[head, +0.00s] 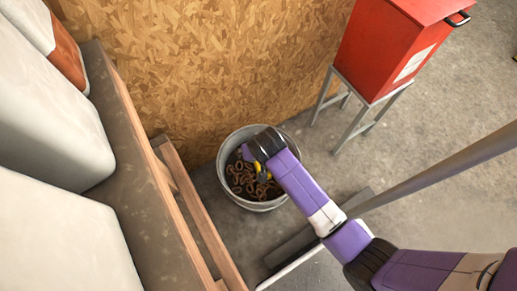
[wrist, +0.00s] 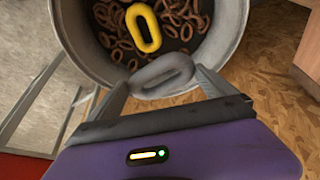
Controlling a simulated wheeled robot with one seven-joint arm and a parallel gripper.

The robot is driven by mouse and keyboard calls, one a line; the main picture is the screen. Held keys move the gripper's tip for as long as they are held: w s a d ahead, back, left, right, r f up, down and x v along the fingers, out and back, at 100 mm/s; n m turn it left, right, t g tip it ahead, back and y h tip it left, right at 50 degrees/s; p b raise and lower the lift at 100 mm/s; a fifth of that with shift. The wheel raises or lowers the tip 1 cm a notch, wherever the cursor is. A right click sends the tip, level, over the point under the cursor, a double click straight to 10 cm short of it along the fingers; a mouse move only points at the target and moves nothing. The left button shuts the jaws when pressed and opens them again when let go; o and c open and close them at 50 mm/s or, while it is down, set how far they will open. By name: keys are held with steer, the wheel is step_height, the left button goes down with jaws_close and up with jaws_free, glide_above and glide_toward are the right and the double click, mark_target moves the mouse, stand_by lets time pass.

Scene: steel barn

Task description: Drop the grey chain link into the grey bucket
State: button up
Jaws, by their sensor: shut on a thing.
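My gripper (wrist: 162,82) is shut on the grey chain link (wrist: 163,75), an oval ring held between its two fingertips in the wrist view. The link shows in front of the rim of the grey bucket (wrist: 236,45), on the gripper's side of the opening. In the head view the grey bucket (head: 267,206) stands on the floor against the wall, and my gripper (head: 258,170) is over it. The link cannot be made out in the head view. Inside the bucket are several rusty brown links (wrist: 185,15) and a yellow link (wrist: 142,28).
A wooden bench (head: 140,150) with large pale sacks (head: 50,110) stands to the left of the bucket. A board wall (head: 210,60) is behind it. A red box (head: 395,45) on a metal stand is at the upper right. Concrete floor lies open at the right.

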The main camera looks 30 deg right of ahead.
step_height(320, 180, down, 5)
steer(key=b, duration=0.4)
steer(key=shift+b, duration=0.4)
steer(key=o, duration=1.2)
steer(key=shift+s, duration=0.1)
steer(key=shift+p+v, duration=1.65)
steer(key=shift+v, duration=2.25)
